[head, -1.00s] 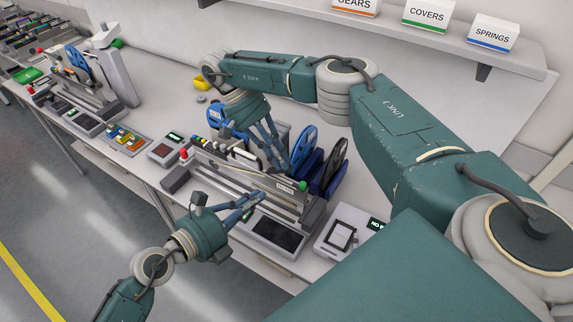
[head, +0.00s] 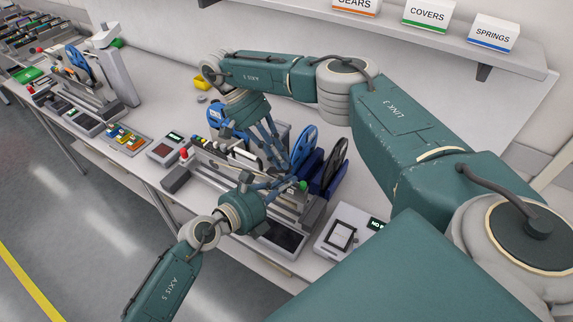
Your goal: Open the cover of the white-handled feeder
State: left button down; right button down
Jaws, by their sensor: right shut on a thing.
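The feeder bank (head: 215,166) stands on the bench with several narrow feeders side by side. White pieces show at its upper left, but I cannot tell which is the white handle. My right gripper (head: 273,158) points down and is shut on a feeder in the bank; its fingers hide the held part. My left gripper (head: 290,184) is over the front right of the bank, its fingertips close to a green knob (head: 303,187). I cannot tell if it touches anything or how wide its jaws are. The cover is too small to make out.
Blue reels (head: 304,148) and a dark reel (head: 335,160) stand right behind the grippers. A display box (head: 345,236) is at the right front. A tray of coloured parts (head: 125,138) and a second machine lie left. A shelf with labelled boxes (head: 427,14) is above.

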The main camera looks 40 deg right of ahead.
pick_arm(q)
jog(key=shift+w+a+r+n, duration=0.1)
jog(key=shift+w+r+n, duration=0.3)
jog(key=shift+r, duration=0.3)
jog(key=shift+w, duration=0.15)
pick_arm(e)
jog(key=c, duration=1.7)
grip_release()
jog(key=shift+f, duration=0.1)
jog(key=shift+c, duration=0.2)
